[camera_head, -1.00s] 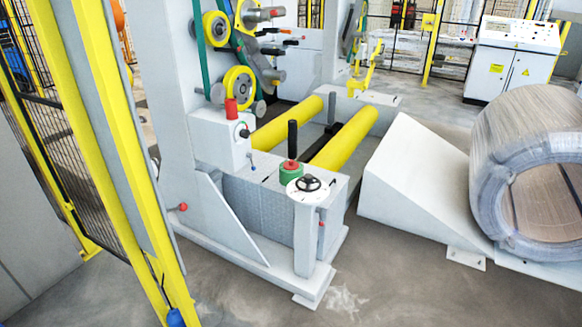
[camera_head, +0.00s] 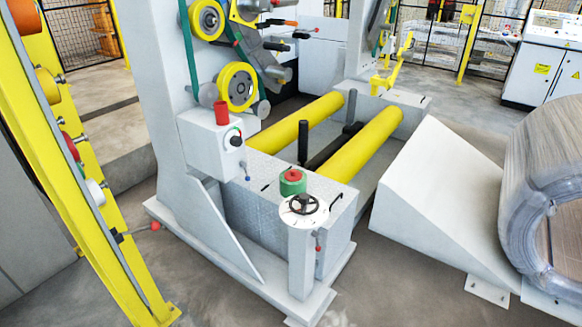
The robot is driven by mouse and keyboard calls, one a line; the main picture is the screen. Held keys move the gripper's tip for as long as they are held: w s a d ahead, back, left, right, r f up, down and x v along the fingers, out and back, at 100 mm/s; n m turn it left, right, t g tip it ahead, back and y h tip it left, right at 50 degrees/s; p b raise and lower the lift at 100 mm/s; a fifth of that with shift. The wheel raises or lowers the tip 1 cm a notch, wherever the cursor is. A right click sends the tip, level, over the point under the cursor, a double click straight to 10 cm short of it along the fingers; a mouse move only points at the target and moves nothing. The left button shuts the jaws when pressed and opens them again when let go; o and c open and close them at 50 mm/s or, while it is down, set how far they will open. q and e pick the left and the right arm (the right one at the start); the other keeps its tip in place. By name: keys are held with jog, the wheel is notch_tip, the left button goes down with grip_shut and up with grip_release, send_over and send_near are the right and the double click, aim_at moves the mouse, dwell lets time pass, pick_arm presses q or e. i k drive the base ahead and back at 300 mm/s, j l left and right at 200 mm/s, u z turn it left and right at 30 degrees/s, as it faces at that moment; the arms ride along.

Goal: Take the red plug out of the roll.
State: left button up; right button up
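A small green roll (camera_head: 293,187) lies on top of the grey machine base, just behind the white handwheel stand. A red plug (camera_head: 292,175) sits in the middle of the roll, with its red top showing above the green. How deep it goes inside is hidden. Neither of my grippers is in view.
A black handwheel (camera_head: 304,204) stands just in front of the roll and a black post (camera_head: 303,142) rises behind it. A white control box with a red cup-like part (camera_head: 221,113) is at left. Yellow rollers (camera_head: 361,145) lie behind. A wrapped coil (camera_head: 548,190) sits at right.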

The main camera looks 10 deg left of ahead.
aim_at(293, 176)
jog(key=i+l+u, duration=0.15)
jog(key=i+l, duration=0.35)
jog(key=i+l+u, duration=0.2)
jog(key=i+l, duration=0.25)
jog(key=i+l+u, duration=0.15)
jog(key=i+l, duration=0.25)
jog(key=l, duration=0.25)
